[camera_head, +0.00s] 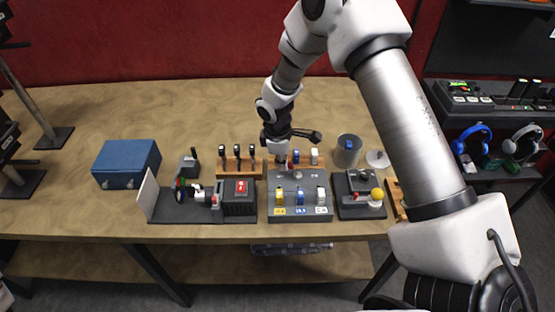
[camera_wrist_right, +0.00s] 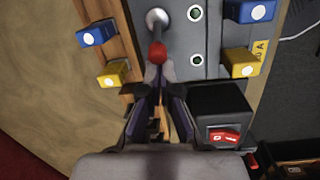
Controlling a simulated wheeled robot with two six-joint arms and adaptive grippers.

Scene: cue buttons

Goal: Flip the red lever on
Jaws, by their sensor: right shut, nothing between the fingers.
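The red-tipped lever (camera_wrist_right: 157,52) shows in the right wrist view, a metal stick with a red ball on a round base on the grey switch panel (camera_wrist_right: 180,45). In the head view the panel (camera_head: 300,213) stands near the table's front edge, and my gripper largely hides the lever. My right gripper (camera_wrist_right: 157,82) is shut and empty, its fingertips just below the red ball in the wrist view. I cannot tell whether they touch it. In the head view the right gripper (camera_head: 282,160) hangs over the panel's back left part. My left gripper is not in view.
A black box with a red rocker switch (camera_head: 241,187) stands close left of the panel. Blue and yellow switches (camera_head: 279,195) line the panel. A box with a yellow ball (camera_head: 377,194) stands to the right. A blue case (camera_head: 127,163) sits at left. The table's back is clear.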

